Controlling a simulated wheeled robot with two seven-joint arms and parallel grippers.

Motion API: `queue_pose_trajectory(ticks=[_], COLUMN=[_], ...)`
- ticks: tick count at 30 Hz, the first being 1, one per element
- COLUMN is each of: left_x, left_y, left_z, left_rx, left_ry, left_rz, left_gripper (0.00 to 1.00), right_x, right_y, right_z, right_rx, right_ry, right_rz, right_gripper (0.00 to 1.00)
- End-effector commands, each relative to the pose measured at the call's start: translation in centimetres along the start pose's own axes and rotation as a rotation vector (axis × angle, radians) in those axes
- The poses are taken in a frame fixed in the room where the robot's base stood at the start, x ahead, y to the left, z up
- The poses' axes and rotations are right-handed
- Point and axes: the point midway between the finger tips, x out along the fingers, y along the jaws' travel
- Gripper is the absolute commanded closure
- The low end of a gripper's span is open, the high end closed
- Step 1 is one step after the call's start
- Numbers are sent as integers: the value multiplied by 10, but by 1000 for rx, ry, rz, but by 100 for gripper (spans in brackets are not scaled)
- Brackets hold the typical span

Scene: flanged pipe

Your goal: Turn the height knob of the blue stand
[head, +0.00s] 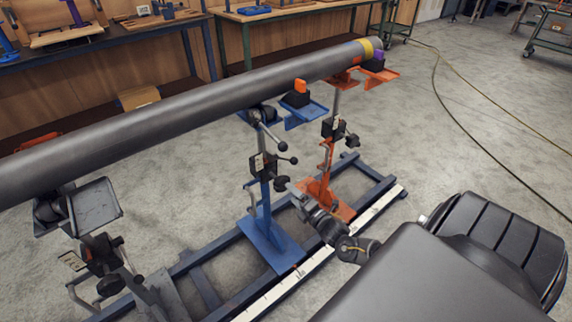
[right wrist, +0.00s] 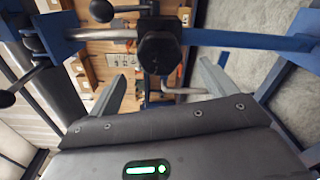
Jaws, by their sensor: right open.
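The blue stand (head: 271,244) stands on the rail frame, under the long grey pipe (head: 200,106). Its black height knob (head: 281,184) sticks out to the right of the post. The knob also shows large and dark in the right wrist view (right wrist: 160,48). My right gripper (head: 292,190) reaches in from the lower right and is close to the knob. In the right wrist view its two fingers (right wrist: 162,72) are spread apart, with the knob ahead between them. Whether a finger touches it, I cannot tell. My left gripper is not in view.
An orange stand (head: 323,195) is just right of the blue one. A grey stand (head: 110,270) is at the lower left. Workbenches (head: 150,38) line the back, and open floor is on the right.

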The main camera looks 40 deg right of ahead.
Motion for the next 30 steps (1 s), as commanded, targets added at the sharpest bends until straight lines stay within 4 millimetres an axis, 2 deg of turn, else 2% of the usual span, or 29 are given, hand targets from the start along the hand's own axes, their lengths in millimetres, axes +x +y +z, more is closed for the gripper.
queue_pose_trajectory(ticks=[3,7,25,28,30], left_x=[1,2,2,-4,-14], left_y=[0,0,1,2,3], left_z=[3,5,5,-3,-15], left_rx=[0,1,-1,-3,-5], left_ry=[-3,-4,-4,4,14], left_rz=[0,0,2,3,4], left_gripper=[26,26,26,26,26], right_x=[-16,-23,-24,-27,-32], right_y=[0,0,0,-2,-7], right_z=[0,0,0,-9,-24], right_rx=[0,0,3,57,162], right_ry=[0,0,-1,-8,-21], right_rz=[-1,0,-1,-31,-93], right_gripper=[16,16,16,16,16])
